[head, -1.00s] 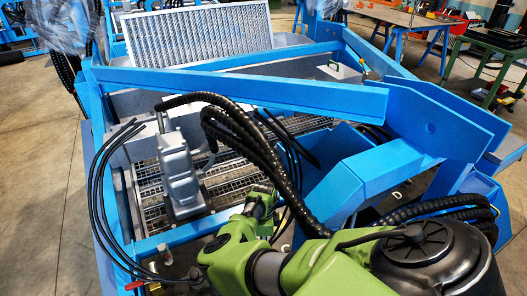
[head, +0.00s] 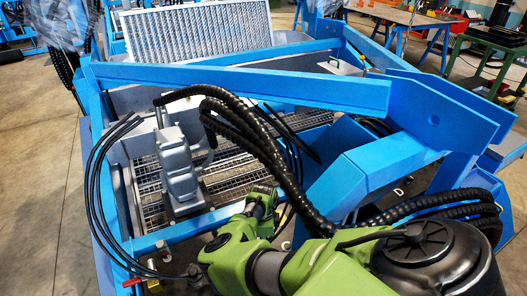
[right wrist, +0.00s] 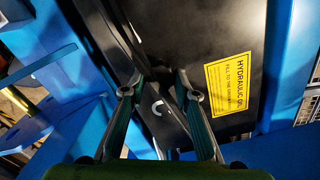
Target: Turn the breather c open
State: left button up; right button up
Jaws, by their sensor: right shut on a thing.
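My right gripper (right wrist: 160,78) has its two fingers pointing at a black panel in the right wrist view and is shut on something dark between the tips. A white letter C (right wrist: 157,107) shows between the fingers, so the held thing appears to be the breather c. Its shape and turn angle are lost in the dark. In the head view my green right wrist (head: 262,203) reaches down behind the blue front rail, beside black hoses; the fingertips cannot be made out there. My left gripper is not in view.
A yellow hydraulic oil label (right wrist: 232,82) is right of the fingers. Black hoses (head: 255,140) hang close to my wrist. A grey cast unit (head: 178,170) stands on the grating. A blue beam (head: 240,85) crosses above, and a letter D (head: 396,192) marks the right side.

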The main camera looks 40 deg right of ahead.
jog(key=n+p, duration=0.2)
jog(key=n, duration=0.1)
jog(key=shift+s, duration=0.1)
jog(key=n+p, duration=0.2)
jog(key=n, duration=0.2)
jog(key=shift+n, duration=0.3)
jog(key=n+p, duration=0.1)
jog(key=n, duration=0.2)
jog(key=shift+p, duration=0.35)
jog(key=shift+n+p, duration=0.5)
jog(key=shift+n, duration=1)
jog(key=o, duration=1.1)
